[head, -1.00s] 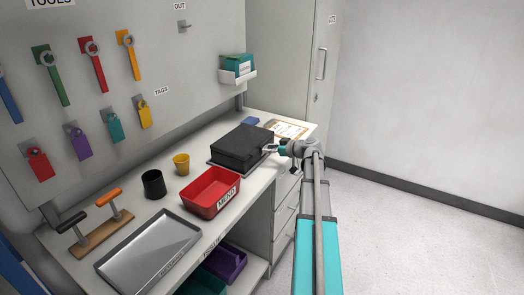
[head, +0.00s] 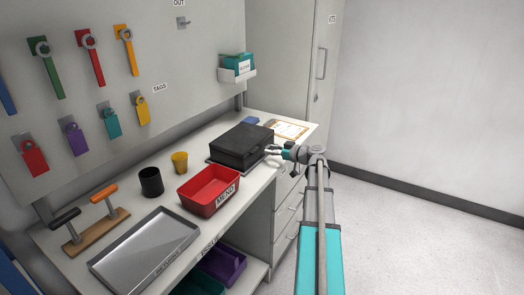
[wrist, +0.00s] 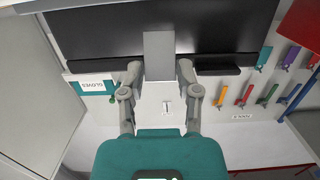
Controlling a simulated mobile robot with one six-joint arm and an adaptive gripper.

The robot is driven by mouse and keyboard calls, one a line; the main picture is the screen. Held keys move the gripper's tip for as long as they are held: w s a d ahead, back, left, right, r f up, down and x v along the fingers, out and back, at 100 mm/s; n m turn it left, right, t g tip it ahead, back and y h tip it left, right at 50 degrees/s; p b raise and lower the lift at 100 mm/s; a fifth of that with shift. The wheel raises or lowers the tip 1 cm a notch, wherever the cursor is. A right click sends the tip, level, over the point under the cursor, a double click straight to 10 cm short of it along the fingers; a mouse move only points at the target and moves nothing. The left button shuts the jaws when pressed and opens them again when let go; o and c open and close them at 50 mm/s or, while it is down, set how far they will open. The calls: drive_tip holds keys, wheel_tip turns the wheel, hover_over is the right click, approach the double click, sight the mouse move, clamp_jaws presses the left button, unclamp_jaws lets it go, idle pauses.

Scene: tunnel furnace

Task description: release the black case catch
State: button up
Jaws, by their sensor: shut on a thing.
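The black case (head: 238,145) sits shut on the bench toward its far end. Its dark front also fills the top of the wrist view (wrist: 90,35). A flat grey plate, seemingly the case's catch (wrist: 158,52), stands on that front. My gripper (head: 270,150) is at the case's right side in the head view. In the wrist view the two fingers of my gripper (wrist: 158,74) stand on either side of the plate's lower end and are shut on it. The exact finger contact is hard to make out.
A red bin (head: 208,190), a yellow cup (head: 180,162), a black cup (head: 151,182) and a metal tray (head: 145,250) stand along the bench. A clipboard (head: 290,130) lies behind the case. A tall cabinet (head: 283,60) stands beyond. Open floor lies to the right.

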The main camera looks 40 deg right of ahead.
drive_tip(key=shift+s+d+f+b, duration=0.1)
drive_tip(key=shift+s+f+b, duration=0.1)
drive_tip(key=shift+f+b, duration=0.25)
drive_tip(key=shift+r+t, duration=0.1)
drive_tip(key=shift+t, duration=0.2)
